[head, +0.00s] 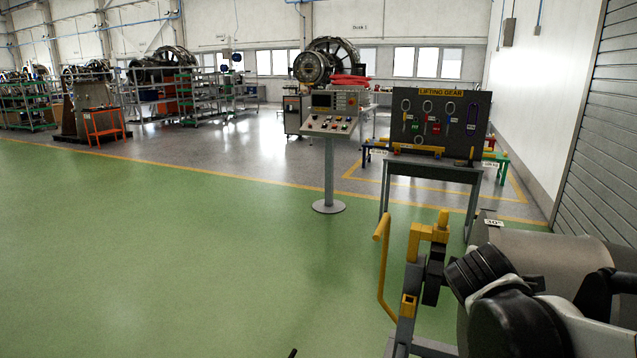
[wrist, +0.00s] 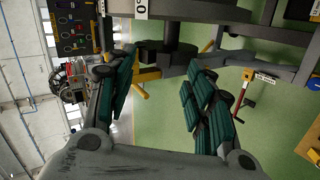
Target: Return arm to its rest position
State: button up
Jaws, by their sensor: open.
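My gripper (wrist: 163,65) shows in the wrist view with its two teal-padded fingers spread wide apart. Nothing is held between the fingers. Dark bars of a stand and green floor show behind the gap. In the head view, dark rounded parts that look like my arm fill the bottom right corner. My fingers cannot be made out clearly there. The whole arm's pose is not visible.
A stand with a yellow handle (head: 382,262) and a grey drum (head: 560,255) are close at the lower right. Behind them are a lifting gear board (head: 437,118) and a control console (head: 333,125). Green floor (head: 170,250) is clear at left. The wrist view shows a red-handled part (wrist: 246,102).

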jog(key=s+a+f+m+g+y, duration=0.1)
jog(key=s+a+f+m+y, duration=0.1)
jog(key=s+a+m, duration=0.3)
jog(key=s+a+f+m+g+y, duration=0.2)
jog(key=s+a+f+m+y, duration=0.1)
jog(key=s, duration=1)
jog(key=a+f+m, duration=0.1)
jog(key=a+m, duration=0.1)
jog(key=shift+s+a+f+m+y, duration=0.15)
jog(key=shift+a+m+y, duration=0.15)
jog(key=shift+m, duration=0.1)
